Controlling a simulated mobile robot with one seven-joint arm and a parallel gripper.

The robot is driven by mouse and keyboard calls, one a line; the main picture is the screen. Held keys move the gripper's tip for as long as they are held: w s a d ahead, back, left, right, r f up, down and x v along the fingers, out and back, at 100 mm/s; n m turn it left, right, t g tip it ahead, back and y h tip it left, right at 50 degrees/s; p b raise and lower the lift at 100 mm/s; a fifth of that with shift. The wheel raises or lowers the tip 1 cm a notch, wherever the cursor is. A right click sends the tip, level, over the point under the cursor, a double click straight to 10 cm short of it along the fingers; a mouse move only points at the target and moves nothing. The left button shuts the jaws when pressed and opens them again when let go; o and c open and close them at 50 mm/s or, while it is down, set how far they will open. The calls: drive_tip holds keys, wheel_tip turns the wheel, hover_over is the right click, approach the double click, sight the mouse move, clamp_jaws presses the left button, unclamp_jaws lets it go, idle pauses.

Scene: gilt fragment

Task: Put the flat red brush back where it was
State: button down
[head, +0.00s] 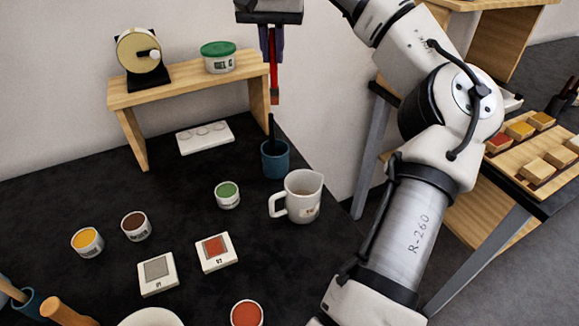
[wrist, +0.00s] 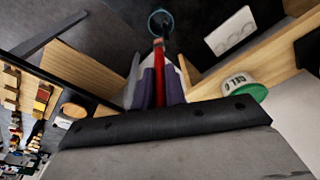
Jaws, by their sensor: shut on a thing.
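The flat red brush (head: 273,72) is held upright in my gripper (head: 271,45), its tip pointing down, beside the right end of the wooden shelf. In the wrist view the red brush (wrist: 157,68) lies between the purple-grey fingers of my gripper (wrist: 158,82). A blue cup (head: 275,160) stands on the black table below the brush, apart from it, with a dark handle standing up in it. The blue cup (wrist: 161,24) also shows past the brush tip in the wrist view.
A wooden shelf (head: 185,86) bears a green-lidded jar (head: 217,57) and a gold dial device (head: 143,54). A white mug (head: 300,196) and a green paint pot (head: 228,195) stand near the cup. A white palette (head: 205,137) lies under the shelf.

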sight(273, 89)
drive_tip(key=shift+w+d+f, duration=0.1)
drive_tip(key=shift+f, duration=0.05)
wheel_tip(273, 89, down, 20)
drive_tip(key=p, duration=0.3)
drive_tip(key=shift+r, duration=0.2)
drive_tip(key=shift+f, duration=0.2)
drive_tip(key=c, duration=1.5)
unclamp_jaws()
drive_tip(key=shift+o, duration=0.2)
drive_tip(key=shift+r, duration=0.1)
drive_tip(key=r, duration=0.4)
drive_tip(key=s+r+b, duration=0.1)
drive_tip(key=r, duration=0.3)
drive_tip(key=r+b, duration=0.1)
drive_tip(key=r, duration=0.3)
drive_tip(key=shift+s+a+r, duration=0.1)
drive_tip(key=shift+s+a, duration=0.1)
drive_tip(key=shift+s, duration=0.05)
